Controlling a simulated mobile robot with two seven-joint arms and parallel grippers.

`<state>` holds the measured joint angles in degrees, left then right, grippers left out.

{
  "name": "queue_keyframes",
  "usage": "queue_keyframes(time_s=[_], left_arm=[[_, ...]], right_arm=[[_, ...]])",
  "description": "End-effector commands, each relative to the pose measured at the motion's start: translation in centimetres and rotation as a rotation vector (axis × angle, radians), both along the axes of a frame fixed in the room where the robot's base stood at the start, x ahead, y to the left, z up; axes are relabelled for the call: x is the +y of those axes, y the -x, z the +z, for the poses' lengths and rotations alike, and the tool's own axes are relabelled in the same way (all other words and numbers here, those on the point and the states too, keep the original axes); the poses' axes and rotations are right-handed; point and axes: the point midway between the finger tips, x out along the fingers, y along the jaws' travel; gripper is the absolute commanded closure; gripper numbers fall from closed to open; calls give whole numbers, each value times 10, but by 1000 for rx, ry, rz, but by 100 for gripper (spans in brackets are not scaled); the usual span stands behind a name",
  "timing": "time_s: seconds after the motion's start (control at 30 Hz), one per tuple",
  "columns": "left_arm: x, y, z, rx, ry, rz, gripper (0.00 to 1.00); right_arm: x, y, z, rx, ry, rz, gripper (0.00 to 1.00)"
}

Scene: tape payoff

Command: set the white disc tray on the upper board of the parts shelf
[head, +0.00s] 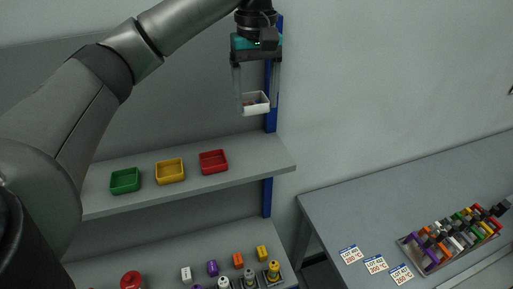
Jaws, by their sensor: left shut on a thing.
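My left gripper (257,98) comes down from the top of the head view, shut on the white disc tray (257,108). The tray hangs level between its fingers, with something small and brownish inside. It is in the air, above the right end of the upper board (245,172) of the parts shelf in the picture. Green (125,180), yellow (170,170) and red (213,161) trays stand in a row on that board. My right gripper is not in view.
The upper board is bare right of the red tray. A blue post (268,197) stands behind its right end. The lower board (150,255) holds several small coloured parts. A grey table (350,205) at right carries label cards (376,264) and a rack of coloured tools (450,240).

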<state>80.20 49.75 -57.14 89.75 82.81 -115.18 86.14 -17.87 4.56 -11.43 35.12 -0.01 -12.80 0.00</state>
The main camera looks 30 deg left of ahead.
Motion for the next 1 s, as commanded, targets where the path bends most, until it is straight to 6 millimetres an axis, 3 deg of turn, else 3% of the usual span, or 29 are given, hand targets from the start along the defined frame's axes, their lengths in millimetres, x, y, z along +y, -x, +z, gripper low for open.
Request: queue_keyframes(time_s=[0.17, 0.4, 0.57, 0.83, 1.0], left_arm=[[0, 1, -35, 6, 0, 0, 79], [1, 1, -82, 2, -2, 1, 79], [0, 0, -95, 2, -1, 0, 79], [0, 0, -132, 2, -1, 0, 79], [0, 0, -136, 0, 0, -1, 79]], right_arm=[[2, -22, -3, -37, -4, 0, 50], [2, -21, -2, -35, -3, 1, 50], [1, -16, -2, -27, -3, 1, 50], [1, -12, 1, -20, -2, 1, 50], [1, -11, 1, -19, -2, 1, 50]])
